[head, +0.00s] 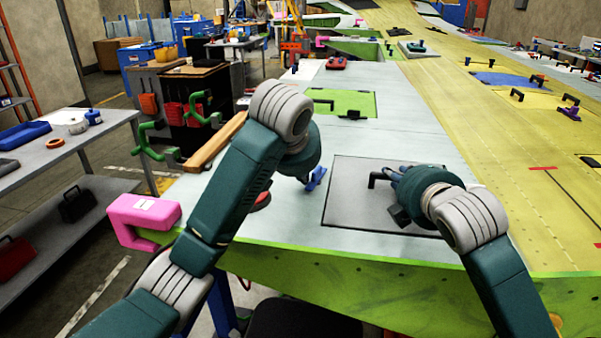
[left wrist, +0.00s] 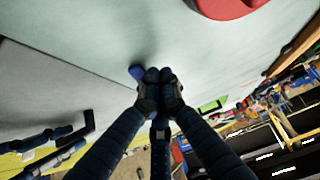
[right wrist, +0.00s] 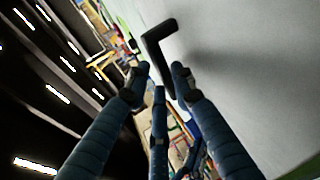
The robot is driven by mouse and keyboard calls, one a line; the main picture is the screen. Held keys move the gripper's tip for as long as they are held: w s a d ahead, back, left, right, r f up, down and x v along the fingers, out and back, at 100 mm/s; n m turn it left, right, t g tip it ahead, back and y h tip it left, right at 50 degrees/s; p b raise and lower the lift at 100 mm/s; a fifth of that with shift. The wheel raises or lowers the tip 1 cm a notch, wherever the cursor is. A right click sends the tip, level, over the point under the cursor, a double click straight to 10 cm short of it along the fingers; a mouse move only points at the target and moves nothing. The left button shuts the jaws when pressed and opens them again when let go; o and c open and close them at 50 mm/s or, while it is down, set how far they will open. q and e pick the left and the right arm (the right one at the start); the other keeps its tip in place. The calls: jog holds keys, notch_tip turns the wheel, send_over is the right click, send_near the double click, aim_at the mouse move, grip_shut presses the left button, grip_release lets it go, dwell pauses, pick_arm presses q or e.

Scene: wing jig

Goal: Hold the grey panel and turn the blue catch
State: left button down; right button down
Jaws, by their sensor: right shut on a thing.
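The grey panel (head: 350,215) lies flat in the wing skin, and its left part shows in the left wrist view (left wrist: 40,90). The blue catch (head: 317,178) sits at the panel's left edge. My left gripper (left wrist: 158,74) has its fingertips together right at the blue catch (left wrist: 136,72), which shows beside and beyond the tips. Whether they touch it is unclear. My right gripper (right wrist: 160,76) is shut on the panel's black angled handle (right wrist: 155,34). In the head view the handle (head: 376,177) stands up just left of that gripper, whose fingers are partly hidden.
A pink clamp (head: 145,213) grips the wing's near left corner. A red object (head: 261,201) lies beside my left arm. A green panel (head: 342,102) lies farther back. A grey side table (head: 60,150) stands at the left. The skin between the two panels is clear.

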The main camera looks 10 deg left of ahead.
pick_arm(q)
jog(key=shift+s+d+r+n+y, duration=0.15)
jog(key=shift+d+n+y, duration=0.15)
jog(key=shift+n+y, duration=0.25)
jog(key=shift+s+d+n+y, duration=0.1)
jog(key=shift+d+n+y, duration=0.2)
jog(key=shift+n, duration=0.35)
pick_arm(e)
jog(key=shift+f, duration=0.2)
pick_arm(q)
jog(key=shift+s+n+g+y, duration=0.15)
jog(key=shift+n+g+y, duration=0.15)
jog(key=shift+n+y, duration=0.6)
pick_arm(e)
jog(key=shift+a, duration=0.1)
pick_arm(q)
jog(key=shift+d+h, duration=0.15)
jog(key=shift+h, duration=0.1)
